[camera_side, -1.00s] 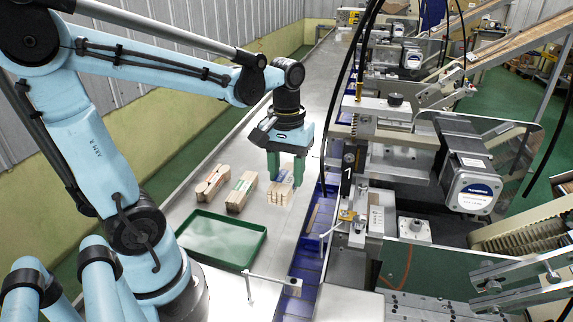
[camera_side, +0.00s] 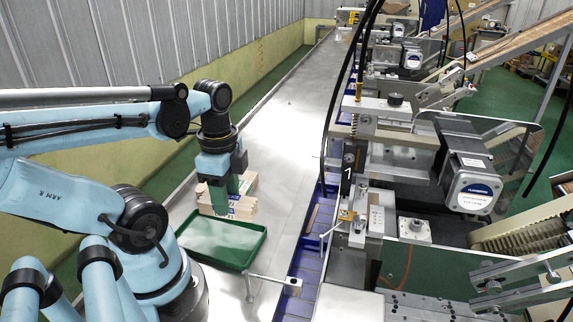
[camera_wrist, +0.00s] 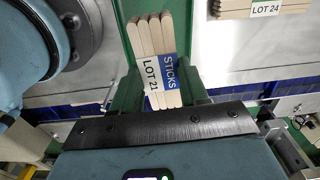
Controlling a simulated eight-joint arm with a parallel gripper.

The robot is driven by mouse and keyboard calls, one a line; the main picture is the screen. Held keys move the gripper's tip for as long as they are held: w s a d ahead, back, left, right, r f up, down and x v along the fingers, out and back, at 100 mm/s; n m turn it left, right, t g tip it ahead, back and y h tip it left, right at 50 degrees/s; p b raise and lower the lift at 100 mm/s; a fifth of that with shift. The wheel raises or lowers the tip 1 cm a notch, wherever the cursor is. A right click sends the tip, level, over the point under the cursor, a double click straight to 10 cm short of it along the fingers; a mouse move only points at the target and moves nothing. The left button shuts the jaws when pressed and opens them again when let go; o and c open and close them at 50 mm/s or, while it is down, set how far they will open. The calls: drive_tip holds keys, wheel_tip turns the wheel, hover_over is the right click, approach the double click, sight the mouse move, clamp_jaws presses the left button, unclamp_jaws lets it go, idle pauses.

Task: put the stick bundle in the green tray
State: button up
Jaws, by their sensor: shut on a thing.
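A bundle of pale wooden sticks (camera_side: 243,208) with a blue and white wrapper is held between my gripper's green fingers (camera_side: 231,197). In the wrist view the wrapped bundle (camera_wrist: 155,45) shows between the fingers, its label reading "LOT 21" and "STICKS". The green tray (camera_side: 262,243) lies on the metal table and looks empty in its visible part. The held bundle appears at the tray's far edge in the side view. I cannot tell its exact height or whether it is over the tray.
Other sticks (camera_side: 204,194) show partly behind my gripper; another bundle with a "LOT 24" label (camera_wrist: 262,9) is at the top of the wrist view. A small metal bracket (camera_side: 272,279) stands near the tray's front right. The table behind is clear.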

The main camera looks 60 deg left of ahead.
sight(231, 243)
drive_tip(key=shift+s+f+m, duration=0.25)
drive_tip(key=shift+s+m, duration=0.05)
drive_tip(key=shift+m, duration=0.2)
drive_tip(key=shift+f, duration=3.95)
drive_tip(key=shift+f, duration=0.1)
drive_tip(key=o, duration=1.1)
